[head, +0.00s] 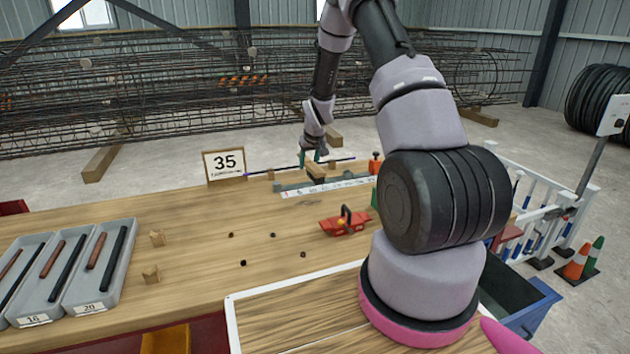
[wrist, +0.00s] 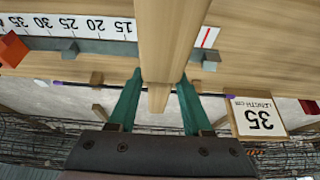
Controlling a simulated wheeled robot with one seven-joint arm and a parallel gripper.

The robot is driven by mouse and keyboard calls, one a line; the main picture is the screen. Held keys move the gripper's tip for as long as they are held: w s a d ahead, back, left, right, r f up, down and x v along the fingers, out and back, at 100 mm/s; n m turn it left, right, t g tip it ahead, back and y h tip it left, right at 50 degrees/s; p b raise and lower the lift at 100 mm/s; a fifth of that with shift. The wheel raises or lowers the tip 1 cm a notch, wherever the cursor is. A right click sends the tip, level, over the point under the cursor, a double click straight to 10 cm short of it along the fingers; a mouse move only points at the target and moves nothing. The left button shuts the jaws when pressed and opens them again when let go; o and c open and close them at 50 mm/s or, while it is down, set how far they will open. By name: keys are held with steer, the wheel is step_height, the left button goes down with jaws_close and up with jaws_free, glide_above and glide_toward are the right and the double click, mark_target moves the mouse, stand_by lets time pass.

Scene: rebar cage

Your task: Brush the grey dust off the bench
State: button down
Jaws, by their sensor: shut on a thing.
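My gripper (head: 316,158) is over the far edge of the bench (head: 200,225). Its green fingers are shut on a wooden piece, the brush (head: 316,172), whose underside looks dark in the head view. In the wrist view the brush (wrist: 165,50) is a long pale wooden bar between the fingertips (wrist: 158,78); its bristles are not visible there. The brush is beside the white ruler strip, and I cannot tell whether it touches the bench.
A ruler strip (head: 335,187) and a thin dark rod (head: 270,171) lie along the far edge by a "35" sign (head: 224,163). A red tool (head: 345,222) stands mid-bench.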

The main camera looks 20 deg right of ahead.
mark_target(310, 163)
steer(key=s+r, duration=0.2)
steer(key=shift+s+a+r+t, duration=0.1)
steer(key=shift+s+a+t, duration=0.05)
steer(key=shift+s+t, duration=0.25)
steer(key=shift+s, duration=0.2)
steer(key=shift+f, duration=2.3)
steer(key=shift+w, duration=0.1)
